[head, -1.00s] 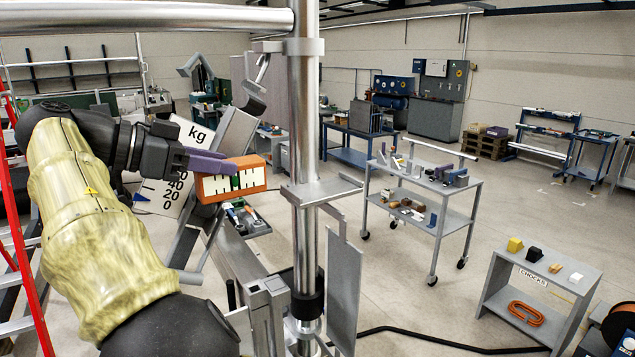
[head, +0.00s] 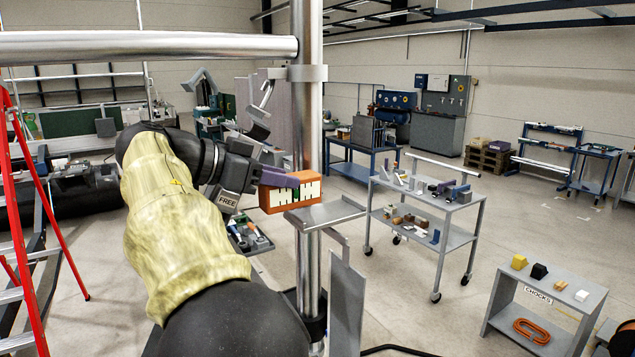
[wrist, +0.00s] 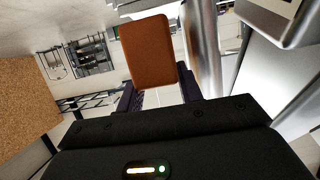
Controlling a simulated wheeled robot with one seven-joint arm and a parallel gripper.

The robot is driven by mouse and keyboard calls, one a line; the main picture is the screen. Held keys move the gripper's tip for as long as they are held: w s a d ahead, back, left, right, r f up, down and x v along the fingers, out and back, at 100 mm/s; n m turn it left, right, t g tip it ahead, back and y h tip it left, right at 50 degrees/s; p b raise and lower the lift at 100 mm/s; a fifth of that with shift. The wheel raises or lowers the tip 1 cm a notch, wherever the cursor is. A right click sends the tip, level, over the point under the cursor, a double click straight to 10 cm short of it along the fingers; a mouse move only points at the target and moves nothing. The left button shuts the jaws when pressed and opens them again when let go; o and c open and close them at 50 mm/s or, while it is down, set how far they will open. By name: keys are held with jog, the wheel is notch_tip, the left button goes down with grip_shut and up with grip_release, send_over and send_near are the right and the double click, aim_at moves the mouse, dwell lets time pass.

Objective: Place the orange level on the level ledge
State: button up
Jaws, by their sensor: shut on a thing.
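The orange level (head: 293,196) is a small block with white marks and a green stripe on its face. My gripper (head: 284,180), with purple fingers, is shut on it and holds it roughly upright. The level also shows in the wrist view (wrist: 147,50) as a plain orange-brown face beyond the fingers. A flat grey ledge (head: 328,215), which looks like the level ledge, is fixed to the upright steel pole. In the head view the level is just above the ledge's left end. I cannot tell whether they touch or how far apart they are in depth.
The steel pole (head: 309,120) stands right behind the level, with a horizontal rail (head: 150,46) at the top left. A grey plate (head: 346,300) hangs below the ledge. A red ladder (head: 30,240) is at the left. A grey trolley (head: 425,200) with small items stands further back.

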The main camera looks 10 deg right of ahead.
aim_at(310, 172)
jog(key=d, duration=0.2)
jog(key=w+d+p, duration=0.1)
jog(key=d, duration=0.1)
jog(key=w+d+p, duration=0.1)
jog(key=d, duration=0.1)
jog(key=shift+d+r, duration=0.15)
